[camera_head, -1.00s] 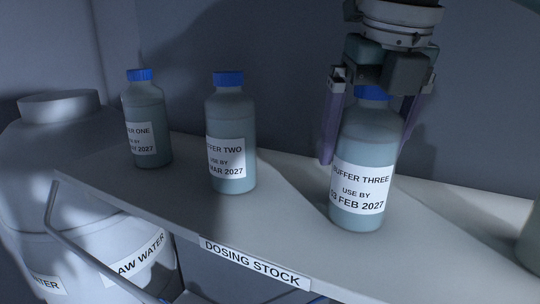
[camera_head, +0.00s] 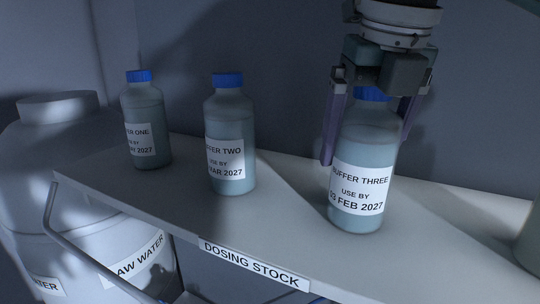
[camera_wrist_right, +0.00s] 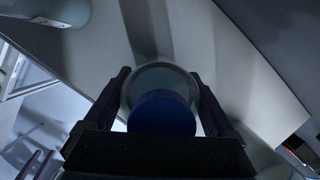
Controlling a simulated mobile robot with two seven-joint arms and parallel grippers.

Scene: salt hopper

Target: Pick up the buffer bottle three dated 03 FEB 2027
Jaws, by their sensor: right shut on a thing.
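The buffer three bottle (camera_head: 361,170), blue-grey with a blue cap, stands upright on the shelf at the right in the head view. Its white label reads BUFFER THREE, USE BY 03 FEB 2027. My right gripper (camera_head: 368,140) comes down over it from above, with one purple finger on each side, shut on the bottle. In the right wrist view the blue cap (camera_wrist_right: 162,113) and the bottle's round shoulder sit between the two dark fingers (camera_wrist_right: 162,95). The bottle's base looks to be on the shelf.
Buffer two (camera_head: 230,135) and buffer one (camera_head: 146,120) stand to the left on the same shelf (camera_head: 280,220), labelled DOSING STOCK. A raw water tank (camera_head: 60,150) and a rail are at far left. Another pale object (camera_head: 530,240) is cut off at the right edge.

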